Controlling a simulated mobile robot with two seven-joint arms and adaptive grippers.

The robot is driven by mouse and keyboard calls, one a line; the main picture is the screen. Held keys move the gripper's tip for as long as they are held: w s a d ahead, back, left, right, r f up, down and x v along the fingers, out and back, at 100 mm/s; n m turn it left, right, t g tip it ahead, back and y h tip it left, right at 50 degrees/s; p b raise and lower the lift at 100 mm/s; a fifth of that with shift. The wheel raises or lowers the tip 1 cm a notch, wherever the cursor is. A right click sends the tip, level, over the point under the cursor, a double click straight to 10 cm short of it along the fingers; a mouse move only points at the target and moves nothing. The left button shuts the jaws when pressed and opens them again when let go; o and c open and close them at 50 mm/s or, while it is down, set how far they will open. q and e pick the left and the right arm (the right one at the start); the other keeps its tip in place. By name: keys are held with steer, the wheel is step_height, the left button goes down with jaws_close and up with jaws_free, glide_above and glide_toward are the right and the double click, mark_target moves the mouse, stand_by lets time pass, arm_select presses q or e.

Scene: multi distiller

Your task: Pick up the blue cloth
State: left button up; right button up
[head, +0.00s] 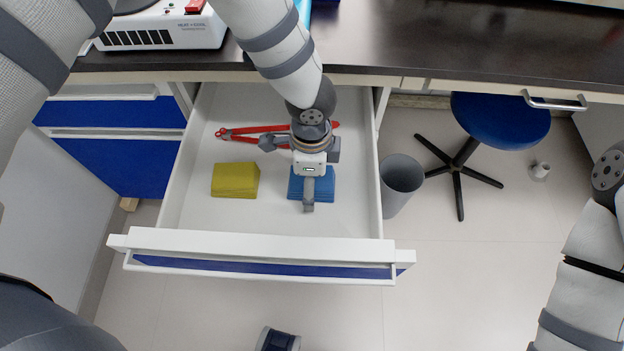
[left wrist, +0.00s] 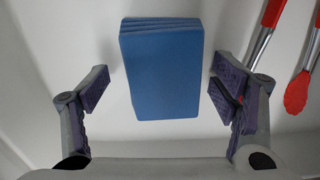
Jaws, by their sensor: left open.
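The blue cloth (head: 326,186), a folded stack, lies flat in the open white drawer (head: 230,115), right of the yellow cloth (head: 235,180). My left gripper (head: 309,195) points down over the blue cloth and hides its middle in the head view. In the left wrist view, the blue cloth (left wrist: 162,75) lies between the spread fingers of the left gripper (left wrist: 162,87), with gaps on both sides. The gripper is open and empty. My right arm shows at the right edge of the head view; its gripper is out of view.
Red-handled tongs (head: 250,131) lie behind the cloths in the drawer; part shows in the left wrist view (left wrist: 262,40). The drawer's front wall (head: 260,246) stands nearer me. A grey bin (head: 400,183) and blue stool (head: 500,118) stand to the right. The dark countertop (head: 440,45) is above.

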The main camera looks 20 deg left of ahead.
arm_select(q)
steer(key=c, duration=1.2)
